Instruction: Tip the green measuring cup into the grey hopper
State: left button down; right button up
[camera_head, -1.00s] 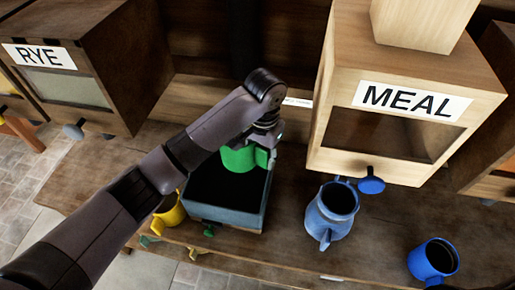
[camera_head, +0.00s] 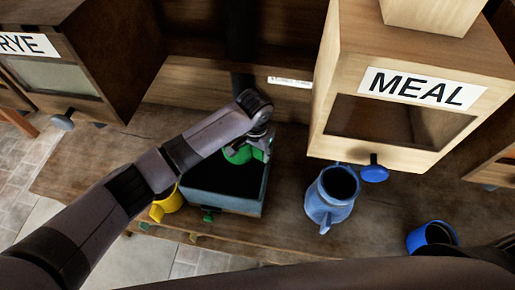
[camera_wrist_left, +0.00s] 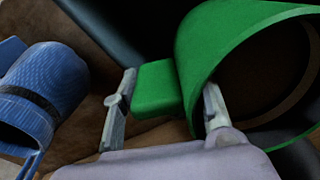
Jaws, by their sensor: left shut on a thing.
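The green measuring cup (camera_head: 238,154) is over the back of the grey hopper (camera_head: 228,202), an open box with a dark inside. My left gripper (camera_head: 262,143) is shut on the cup's handle. In the left wrist view the gripper's fingers (camera_wrist_left: 162,98) stand on either side of the green handle block. There the cup (camera_wrist_left: 205,65) looks tilted, its wide mouth facing right, with a dark brown inside. I cannot tell whether anything is pouring out. My right gripper is not in view.
A blue jug (camera_head: 332,198) stands right of the hopper, and a blue mug (camera_head: 432,236) farther right. A yellow cup (camera_head: 167,203) is at the hopper's left. The MEAL bin (camera_head: 345,110) and the RYE bin (camera_head: 110,60) stand behind. A dark arm-like shape crosses the bottom edge.

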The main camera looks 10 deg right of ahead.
pick_arm(q)
jog(key=r+t+h+b, duration=0.2)
jog(key=t+h+b, duration=0.1)
jog(key=b, duration=0.5)
jog(key=r+t+h+b, duration=0.2)
jog(key=t+b, duration=0.3)
jog(key=b, duration=0.3)
jog(key=w+r+t+h+b, duration=0.1)
jog(key=t+h+b, duration=0.3)
jog(key=b, duration=0.5)
jog(key=shift+d+r+h, duration=0.3)
jog(key=shift+r+h, duration=0.15)
jog(key=shift+h, duration=0.05)
jog(key=shift+s+a+r+t+b, duration=0.15)
jog(key=shift+r+t+b, duration=0.15)
jog(key=shift+b, duration=0.4)
dwell(0.6)
